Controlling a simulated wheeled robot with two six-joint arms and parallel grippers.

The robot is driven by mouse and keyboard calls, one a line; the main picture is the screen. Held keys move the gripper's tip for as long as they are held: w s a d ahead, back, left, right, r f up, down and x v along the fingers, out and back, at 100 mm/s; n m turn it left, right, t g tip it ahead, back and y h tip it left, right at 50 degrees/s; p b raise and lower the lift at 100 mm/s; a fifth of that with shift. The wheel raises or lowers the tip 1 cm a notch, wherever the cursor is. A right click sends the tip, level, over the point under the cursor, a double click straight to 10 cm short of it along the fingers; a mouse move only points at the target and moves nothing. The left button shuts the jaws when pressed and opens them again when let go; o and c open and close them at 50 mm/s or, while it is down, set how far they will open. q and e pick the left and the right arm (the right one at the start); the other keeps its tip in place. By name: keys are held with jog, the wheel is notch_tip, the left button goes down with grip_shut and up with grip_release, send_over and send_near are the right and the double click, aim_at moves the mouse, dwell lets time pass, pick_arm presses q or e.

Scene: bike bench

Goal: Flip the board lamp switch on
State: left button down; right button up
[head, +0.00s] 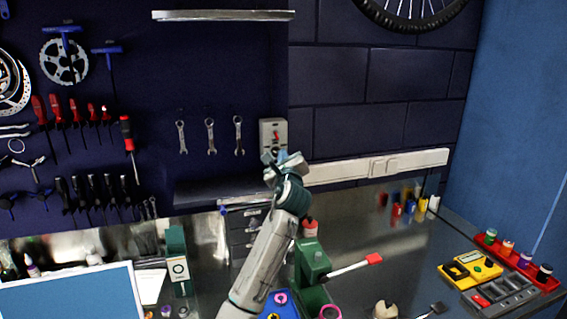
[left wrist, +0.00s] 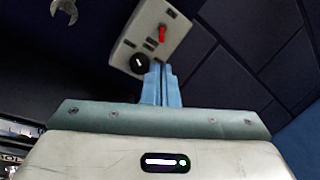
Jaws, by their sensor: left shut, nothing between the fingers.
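The lamp switch box (head: 273,134) is a pale grey plate with a red toggle, fixed on the dark tool board at its right edge. In the left wrist view the box (left wrist: 152,38) shows its red toggle (left wrist: 162,34) and a black round knob (left wrist: 139,61) nearer my fingers. My left gripper (head: 277,157) is shut and empty, with its blue fingertips at the lower part of the box. In the left wrist view the fingertips (left wrist: 158,72) overlap the box's lower edge beside the knob; I cannot tell whether they touch. My right gripper is not in view.
Several wrenches (head: 211,136) hang left of the box. A dark shelf (head: 215,191) and a white power strip (head: 375,167) flank my left wrist. Below are a green vise (head: 313,262), a blue mat (head: 70,295) and a yellow meter (head: 468,268).

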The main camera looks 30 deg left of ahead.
aim_at(280, 139)
pick_arm(q)
jog(key=b+x, duration=0.2)
jog(key=x, duration=0.4)
jog(key=shift+f, duration=0.1)
jog(key=shift+w+a, duration=0.15)
jog(key=shift+w, duration=0.05)
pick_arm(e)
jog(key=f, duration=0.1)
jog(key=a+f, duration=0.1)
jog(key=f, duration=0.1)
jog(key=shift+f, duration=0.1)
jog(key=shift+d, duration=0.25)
pick_arm(q)
jog(key=shift+w, duration=0.15)
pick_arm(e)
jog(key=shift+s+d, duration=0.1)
